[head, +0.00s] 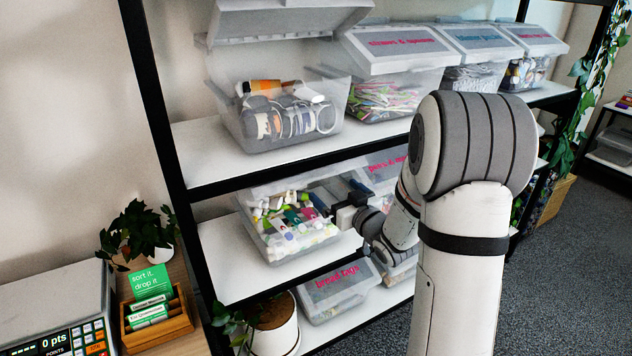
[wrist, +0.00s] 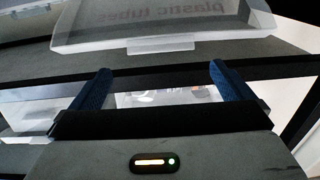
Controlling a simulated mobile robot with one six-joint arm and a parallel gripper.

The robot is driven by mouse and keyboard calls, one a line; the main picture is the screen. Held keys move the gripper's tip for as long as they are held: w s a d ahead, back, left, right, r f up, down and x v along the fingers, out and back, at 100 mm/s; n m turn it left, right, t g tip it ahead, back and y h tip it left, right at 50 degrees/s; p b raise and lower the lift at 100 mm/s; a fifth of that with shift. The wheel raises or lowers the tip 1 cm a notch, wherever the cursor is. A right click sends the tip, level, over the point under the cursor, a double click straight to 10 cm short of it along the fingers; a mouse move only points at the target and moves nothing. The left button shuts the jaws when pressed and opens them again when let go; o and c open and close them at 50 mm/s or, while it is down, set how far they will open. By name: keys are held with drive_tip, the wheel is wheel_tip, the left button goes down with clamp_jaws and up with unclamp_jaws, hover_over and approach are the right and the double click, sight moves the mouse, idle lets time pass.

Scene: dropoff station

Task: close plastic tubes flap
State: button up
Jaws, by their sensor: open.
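In the wrist view, a pale translucent flap (wrist: 165,24) with faint "plastic tubes" lettering spans the top, its tab (wrist: 160,45) hanging from the lower edge. My gripper (wrist: 158,78) is open below it, with its blue fingers spread apart and nothing between them. In the head view, my gripper (head: 332,212) is at the right side of a clear bin (head: 272,243) of white, green and pink items on the middle shelf. That bin's flap is hard to make out. Its label is not readable, and I cannot tell whether my gripper touches the bin.
Above, a bin (head: 290,140) with its lid (head: 285,22) raised holds grey and orange items. Closed labelled bins (head: 400,50) stand to its right. A "bread tags" bin (head: 340,292) is below. A black shelf post (head: 165,130), plants and a card holder (head: 157,325) are at left.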

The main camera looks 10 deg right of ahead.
sight(319, 178)
drive_tip(key=p+x, duration=0.2)
drive_tip(key=x, duration=0.4)
drive_tip(key=shift+w+a, duration=0.15)
drive_tip(key=shift+w, duration=0.15)
